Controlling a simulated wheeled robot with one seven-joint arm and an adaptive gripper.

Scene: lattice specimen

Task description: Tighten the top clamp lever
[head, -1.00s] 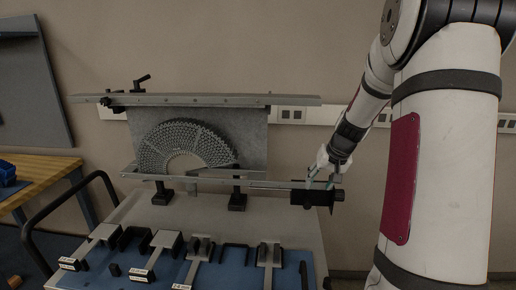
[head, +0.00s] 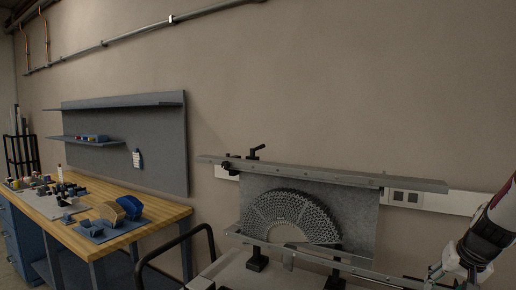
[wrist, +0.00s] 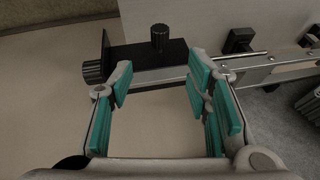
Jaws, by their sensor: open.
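The top clamp lever (head: 256,151) is a small black handle on a black clamp at the left end of the upper metal rail (head: 320,174). My gripper shows at the lower right edge of the head view, far right of the lever and lower, with its fingertips cut off or unclear there. In the wrist view my gripper (wrist: 160,88) is open, its teal-padded fingers apart. Beyond them lies a black block (wrist: 150,53) with a knob (wrist: 160,38) on top, at the end of the lower rail (wrist: 275,72). I cannot tell whether the fingers touch it.
A grey panel with a fan-shaped lattice (head: 290,213) stands between the rails. A wooden bench (head: 150,218) with blue holders stands at the left, below a grey wall board (head: 165,150). A black curved handle (head: 165,258) rises at the front. Space above the upper rail is clear.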

